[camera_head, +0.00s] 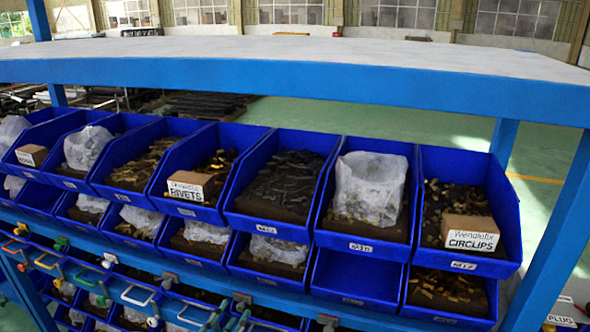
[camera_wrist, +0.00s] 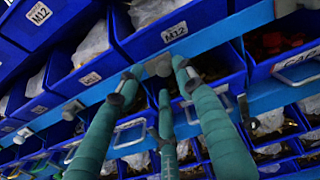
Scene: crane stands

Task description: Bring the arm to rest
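My gripper (camera_wrist: 157,78) shows only in the wrist view. Its three teal fingers with dark tips are spread apart and hold nothing, so it is open. The fingertips point at a blue shelf rail with a grey knob (camera_wrist: 159,66), below a bin labelled M12. I cannot tell whether a fingertip touches the rail. Neither the arm nor the gripper shows in the head view.
A blue rack with a grey top (camera_head: 300,55) carries rows of blue bins, including a rivets bin (camera_head: 199,209) and a circlips bin (camera_head: 465,259). Smaller bins with handles (camera_head: 141,295) sit below.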

